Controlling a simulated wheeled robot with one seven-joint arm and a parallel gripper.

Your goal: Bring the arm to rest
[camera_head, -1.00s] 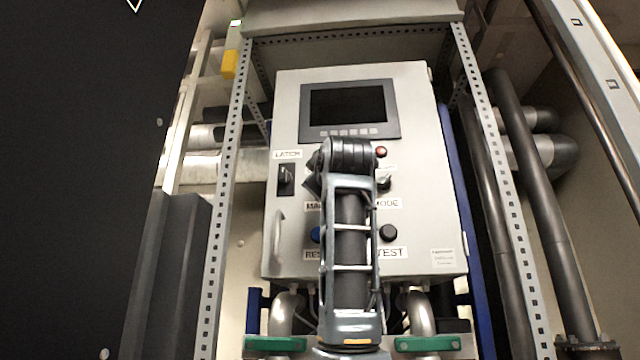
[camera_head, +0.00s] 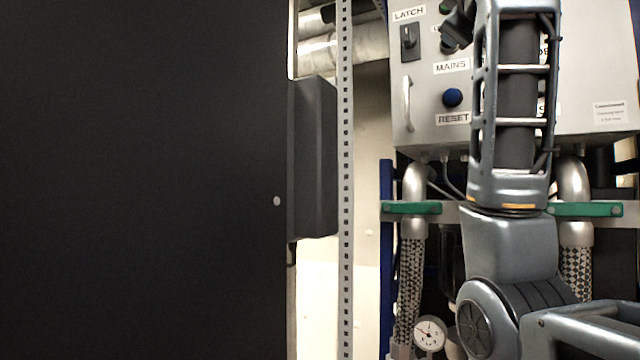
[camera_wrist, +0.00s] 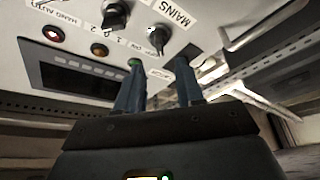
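My arm (camera_head: 518,90) stands upright in front of a grey control cabinet (camera_head: 610,60). In the wrist view my gripper (camera_wrist: 159,63) has its two blue-grey fingers apart, with nothing held between them. The cabinet's face appears beyond the fingertips, with a black rotary switch (camera_wrist: 160,38) by the MAINS label and another dark knob (camera_wrist: 115,14). I cannot tell the exact gap between fingers and panel.
A large dark panel (camera_head: 140,180) fills the left. The cabinet carries a LATCH switch (camera_head: 409,42), a handle (camera_head: 407,103) and a blue RESET button (camera_head: 452,97). A perforated post (camera_head: 346,180), braided hoses (camera_head: 408,290) and a gauge (camera_head: 429,333) stand near my arm.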

